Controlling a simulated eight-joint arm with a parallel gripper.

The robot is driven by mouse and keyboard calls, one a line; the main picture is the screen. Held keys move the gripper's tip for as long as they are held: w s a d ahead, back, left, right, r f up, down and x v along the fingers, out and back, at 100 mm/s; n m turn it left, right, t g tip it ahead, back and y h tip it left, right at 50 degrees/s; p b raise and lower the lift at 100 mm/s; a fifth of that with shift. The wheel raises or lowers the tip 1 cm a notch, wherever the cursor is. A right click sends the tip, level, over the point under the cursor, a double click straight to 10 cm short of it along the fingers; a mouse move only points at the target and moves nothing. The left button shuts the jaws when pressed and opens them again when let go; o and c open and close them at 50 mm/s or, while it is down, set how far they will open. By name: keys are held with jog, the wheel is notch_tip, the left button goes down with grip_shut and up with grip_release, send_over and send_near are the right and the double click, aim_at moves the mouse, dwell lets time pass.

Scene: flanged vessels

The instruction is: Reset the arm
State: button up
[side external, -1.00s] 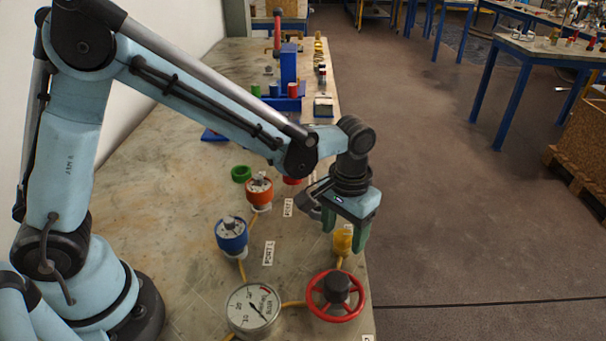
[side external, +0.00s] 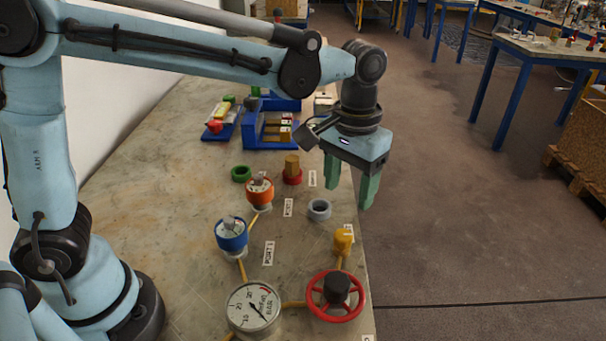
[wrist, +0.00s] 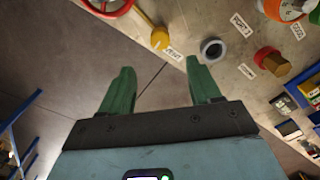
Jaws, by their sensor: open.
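My gripper (side external: 347,190) is open and empty, with green fingers pointing down. It hangs in the air above the right edge of the workbench (side external: 150,200), higher than the fittings. In the wrist view my gripper (wrist: 158,85) shows both fingers spread apart with only floor and bench edge beyond them. A grey ring (side external: 319,209) stands on the bench below and left of the fingers. A yellow fitting (side external: 343,241) stands below the fingers, and nothing touches them.
A red handwheel (side external: 335,296), a pressure gauge (side external: 253,309), a blue-banded vessel (side external: 231,235), an orange-banded vessel (side external: 260,192), a red-based fitting (side external: 292,172) and a green ring (side external: 241,173) stand on the bench. Blue trays (side external: 268,132) lie farther back. Open floor (side external: 460,220) is to the right.

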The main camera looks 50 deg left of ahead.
jog(key=shift+r, duration=0.75)
jog(key=shift+a, duration=0.1)
jog(key=s+a+f+t, duration=0.1)
jog(key=s+a+t, duration=0.6)
jog(key=a, duration=0.7)
jog(key=shift+s+a+f, duration=0.35)
jog(key=shift+s, duration=0.8)
